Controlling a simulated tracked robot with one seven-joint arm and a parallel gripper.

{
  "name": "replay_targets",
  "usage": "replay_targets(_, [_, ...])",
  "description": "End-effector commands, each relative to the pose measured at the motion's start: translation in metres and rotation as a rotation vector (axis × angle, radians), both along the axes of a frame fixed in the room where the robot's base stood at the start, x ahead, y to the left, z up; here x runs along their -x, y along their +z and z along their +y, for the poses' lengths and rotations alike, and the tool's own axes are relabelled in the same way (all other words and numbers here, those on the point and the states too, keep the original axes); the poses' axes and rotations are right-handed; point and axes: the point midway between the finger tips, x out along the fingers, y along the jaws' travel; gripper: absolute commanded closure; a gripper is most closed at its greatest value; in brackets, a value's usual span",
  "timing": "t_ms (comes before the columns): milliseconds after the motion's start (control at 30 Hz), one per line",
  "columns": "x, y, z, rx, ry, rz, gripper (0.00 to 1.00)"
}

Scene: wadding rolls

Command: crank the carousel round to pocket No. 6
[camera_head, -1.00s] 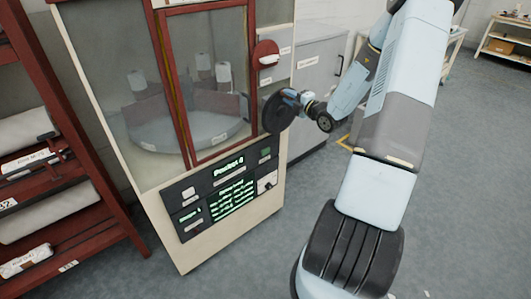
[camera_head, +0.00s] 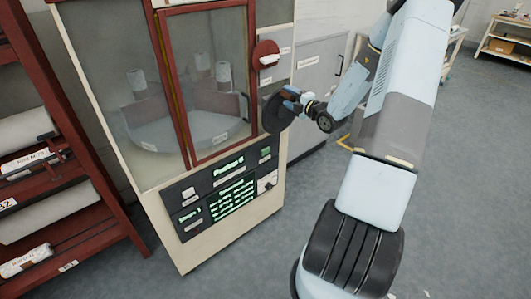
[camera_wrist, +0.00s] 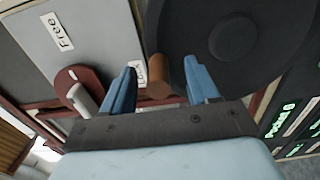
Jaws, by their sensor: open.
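The carousel (camera_head: 185,132) stands behind the glass of the cream cabinet, a round grey platform with dividers and several white rolls on it. The black crank disc (camera_head: 277,110) is on the cabinet's right side; it fills the top right of the wrist view (camera_wrist: 225,35). Its brown handle (camera_wrist: 159,76) sits between the two blue fingers of my gripper (camera_wrist: 158,88), which is open around it. Contact with the fingers cannot be told.
A red round knob with a white lever (camera_head: 266,55) is above the crank; it also shows in the wrist view (camera_wrist: 78,85) beside a "Free" label. A red rack with rolls (camera_head: 45,170) stands at left. A grey cabinet (camera_head: 318,80) is behind the crank.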

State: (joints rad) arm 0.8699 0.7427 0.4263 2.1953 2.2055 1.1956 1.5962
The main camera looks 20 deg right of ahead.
Motion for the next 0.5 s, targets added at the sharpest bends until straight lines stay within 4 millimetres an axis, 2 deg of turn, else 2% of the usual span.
replay_targets(500, [0.034,0.0,-0.013,0.0,-0.001,0.0,0.4])
